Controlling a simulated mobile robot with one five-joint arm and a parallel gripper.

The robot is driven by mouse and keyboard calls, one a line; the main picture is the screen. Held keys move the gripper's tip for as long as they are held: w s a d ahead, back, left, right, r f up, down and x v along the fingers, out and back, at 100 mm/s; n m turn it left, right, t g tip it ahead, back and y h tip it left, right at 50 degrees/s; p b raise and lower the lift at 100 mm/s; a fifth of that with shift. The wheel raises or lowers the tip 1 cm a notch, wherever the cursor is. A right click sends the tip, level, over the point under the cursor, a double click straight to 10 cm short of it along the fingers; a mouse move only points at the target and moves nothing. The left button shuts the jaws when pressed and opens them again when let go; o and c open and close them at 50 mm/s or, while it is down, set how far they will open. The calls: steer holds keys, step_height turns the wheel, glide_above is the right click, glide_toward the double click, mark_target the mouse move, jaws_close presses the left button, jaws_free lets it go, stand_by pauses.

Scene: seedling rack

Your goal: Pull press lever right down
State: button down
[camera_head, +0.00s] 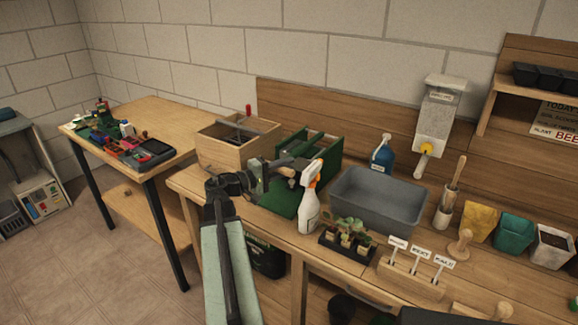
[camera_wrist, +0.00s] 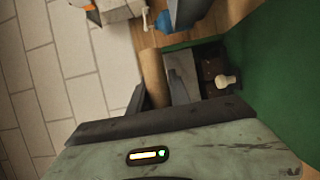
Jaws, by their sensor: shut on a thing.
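A green press-like unit (camera_head: 318,147) stands on the workbench near its left end, with a flat green base in front. My gripper (camera_head: 277,180) is low at the front of this unit, above the base. In the wrist view my gripper (camera_wrist: 188,103) is shut on a part of it that I take to be the press lever; the jaws hide most of that part. A brown wooden piece (camera_wrist: 152,76) and a grey block (camera_wrist: 183,76) show at the jaws. A small cream knob (camera_wrist: 227,81) is just to the right. The lever's angle cannot be told.
A white-and-orange spray bottle (camera_head: 308,208) stands close to the right of my gripper. An open wooden box (camera_head: 222,155) stands to the left. A grey tub (camera_head: 352,202) and a seedling tray (camera_head: 336,248) stand to the right.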

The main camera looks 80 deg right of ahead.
steer(key=shift+w+d, duration=0.1)
steer(key=c, duration=1.2)
jaws_free()
steer(key=v, duration=0.7)
steer(key=shift+w+a, duration=0.2)
steer(key=shift+a, duration=0.15)
steer(key=shift+w+r, duration=0.1)
